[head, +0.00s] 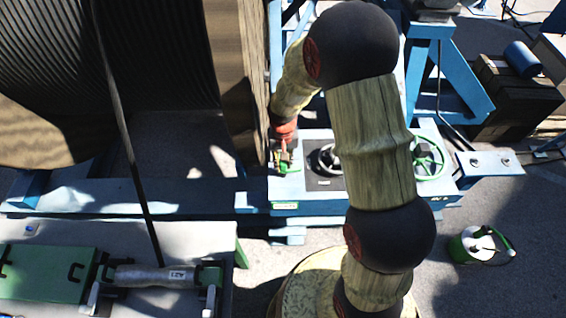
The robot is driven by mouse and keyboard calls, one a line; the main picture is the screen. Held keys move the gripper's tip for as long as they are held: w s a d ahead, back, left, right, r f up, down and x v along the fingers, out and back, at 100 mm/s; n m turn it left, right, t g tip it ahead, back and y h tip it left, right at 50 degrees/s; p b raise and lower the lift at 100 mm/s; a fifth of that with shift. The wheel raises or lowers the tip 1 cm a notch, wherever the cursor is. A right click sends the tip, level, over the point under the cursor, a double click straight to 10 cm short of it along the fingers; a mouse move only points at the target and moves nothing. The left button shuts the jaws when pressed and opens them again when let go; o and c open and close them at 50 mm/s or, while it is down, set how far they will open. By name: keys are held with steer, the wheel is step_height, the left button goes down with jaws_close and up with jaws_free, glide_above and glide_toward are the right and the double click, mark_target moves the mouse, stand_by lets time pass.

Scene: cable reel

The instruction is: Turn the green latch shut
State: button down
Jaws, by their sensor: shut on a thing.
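The green latch (281,168) is a small green piece at the left end of the pale control box (330,192) in the head view. My gripper (284,152) points down onto it from above and is shut on it. The fingertips are small here and partly merge with the latch, so the exact grip is hard to make out. A short green-yellow part shows just below and to the left of the fingers. The latch's turned position cannot be read clearly.
A black knob (329,159) and a green handwheel (428,160) stand right of the latch on the same box. The large cable reel (240,90) rises close on the left. A green-and-white canister (474,245) stands on the floor at right, with free floor around it.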

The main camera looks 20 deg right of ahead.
steer(key=n+b, duration=0.1)
steer(key=n, duration=0.3)
steer(key=shift+b, duration=0.3)
steer(key=n+b, duration=0.1)
steer(key=n, duration=0.3)
steer(key=n+b, duration=0.1)
steer(key=n, duration=0.4)
steer(key=shift+n+b, duration=0.65)
steer(key=shift+n, duration=1.45)
steer(key=c, duration=1.6)
jaws_free()
steer(key=shift+r, duration=0.1)
step_height(320, 180, up, 12)
steer(key=shift+f, duration=0.1)
